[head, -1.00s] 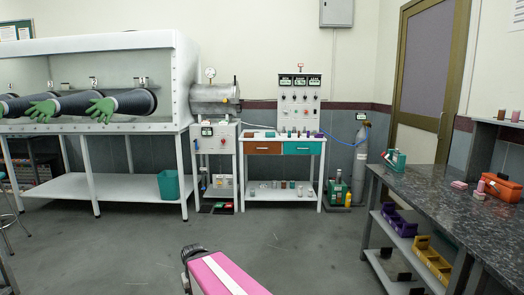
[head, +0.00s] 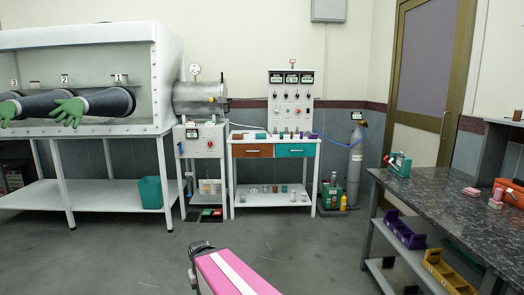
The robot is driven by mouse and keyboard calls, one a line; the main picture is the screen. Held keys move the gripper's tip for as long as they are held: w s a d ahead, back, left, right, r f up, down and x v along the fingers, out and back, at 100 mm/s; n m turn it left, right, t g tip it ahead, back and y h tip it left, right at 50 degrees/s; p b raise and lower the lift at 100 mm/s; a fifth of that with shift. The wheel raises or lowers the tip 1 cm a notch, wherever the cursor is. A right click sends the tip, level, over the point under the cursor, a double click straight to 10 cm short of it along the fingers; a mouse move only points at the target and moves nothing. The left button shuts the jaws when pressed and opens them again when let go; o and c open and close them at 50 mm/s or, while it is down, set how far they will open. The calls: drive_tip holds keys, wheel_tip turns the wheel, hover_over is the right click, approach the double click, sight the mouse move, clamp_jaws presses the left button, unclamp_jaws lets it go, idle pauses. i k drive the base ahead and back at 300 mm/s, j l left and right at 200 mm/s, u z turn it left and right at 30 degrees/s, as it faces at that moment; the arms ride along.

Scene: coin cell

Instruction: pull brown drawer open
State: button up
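The brown drawer (head: 252,151) is an orange-brown front at the left under the top of a white table by the back wall. It looks shut, with a small dark handle at its middle. A teal drawer (head: 296,150) sits beside it on the right. My pink arm link with a white stripe shows at the bottom centre, far from the drawer. My gripper's fingers do not show.
Open grey floor (head: 290,235) lies between me and the table. A dark stone-topped bench (head: 445,196) stands at the right. A glovebox (head: 85,80) on a white stand is at the left, with a teal bin (head: 150,192) on its lower shelf. A gas cylinder (head: 355,165) stands right of the table.

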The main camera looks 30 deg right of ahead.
sight(253, 146)
drive_tip(key=i+l+z, duration=0.15)
drive_tip(key=i+l, duration=0.15)
drive_tip(key=i, duration=0.25)
drive_tip(key=i+l+z, duration=0.15)
drive_tip(key=i, duration=0.4)
drive_tip(key=i+l+z, duration=0.2)
drive_tip(key=i, duration=0.4)
